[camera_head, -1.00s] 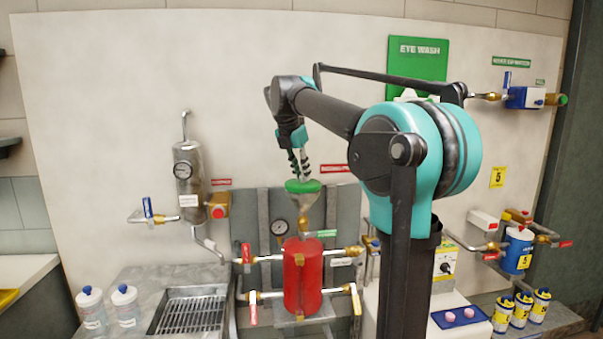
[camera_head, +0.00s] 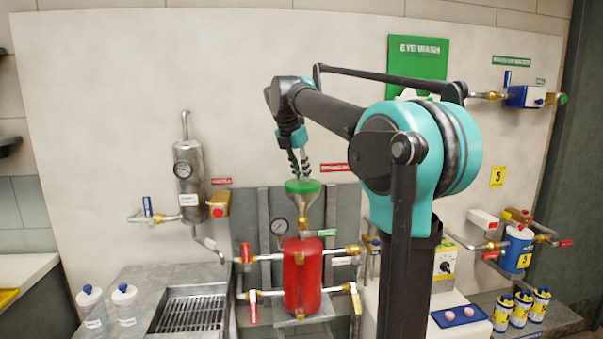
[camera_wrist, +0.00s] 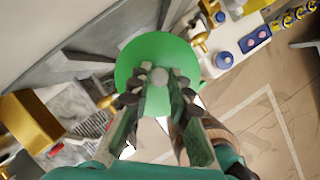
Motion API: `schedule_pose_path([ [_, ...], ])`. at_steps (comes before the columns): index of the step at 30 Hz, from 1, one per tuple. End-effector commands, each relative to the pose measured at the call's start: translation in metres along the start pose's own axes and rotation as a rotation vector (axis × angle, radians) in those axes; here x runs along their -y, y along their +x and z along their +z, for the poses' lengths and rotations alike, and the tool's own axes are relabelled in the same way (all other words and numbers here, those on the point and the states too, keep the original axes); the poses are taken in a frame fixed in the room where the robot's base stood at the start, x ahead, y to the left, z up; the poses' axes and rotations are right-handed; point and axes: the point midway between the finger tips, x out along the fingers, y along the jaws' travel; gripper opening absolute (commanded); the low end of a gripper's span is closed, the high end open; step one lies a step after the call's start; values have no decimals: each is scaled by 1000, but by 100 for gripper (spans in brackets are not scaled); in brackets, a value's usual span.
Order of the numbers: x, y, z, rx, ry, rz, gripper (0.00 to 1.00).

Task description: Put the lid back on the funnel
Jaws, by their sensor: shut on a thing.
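The green lid (camera_head: 302,186) sits at the top of the metal funnel (camera_head: 308,210), above the red tank (camera_head: 302,275). In the head view it looks level and touches or nearly touches the funnel's rim; I cannot tell whether it is fully seated. My gripper (camera_head: 299,172) is directly above the lid, pointing down. In the wrist view the lid (camera_wrist: 140,62) is a round green disc with a grey knob, and my fingertips (camera_wrist: 160,80) are shut on that knob. The lid hides the funnel's mouth.
A pressure gauge (camera_head: 279,227) stands just left of the funnel, and a green tag (camera_head: 327,233) is to its right. Brass valves and pipes (camera_head: 345,251) flank the tank. A metal cylinder (camera_head: 190,180) hangs further left.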

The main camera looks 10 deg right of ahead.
Motion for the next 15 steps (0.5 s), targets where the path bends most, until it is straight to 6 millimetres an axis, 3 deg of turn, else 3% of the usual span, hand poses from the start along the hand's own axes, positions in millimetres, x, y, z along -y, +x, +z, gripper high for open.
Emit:
schedule_pose_path([
  [9, 0, 0, 0, 0, 0, 0, 0],
  [10, 0, 0, 0, 0, 0, 0, 21],
  [15, 0, 0, 0, 0, 0, 0, 42],
])
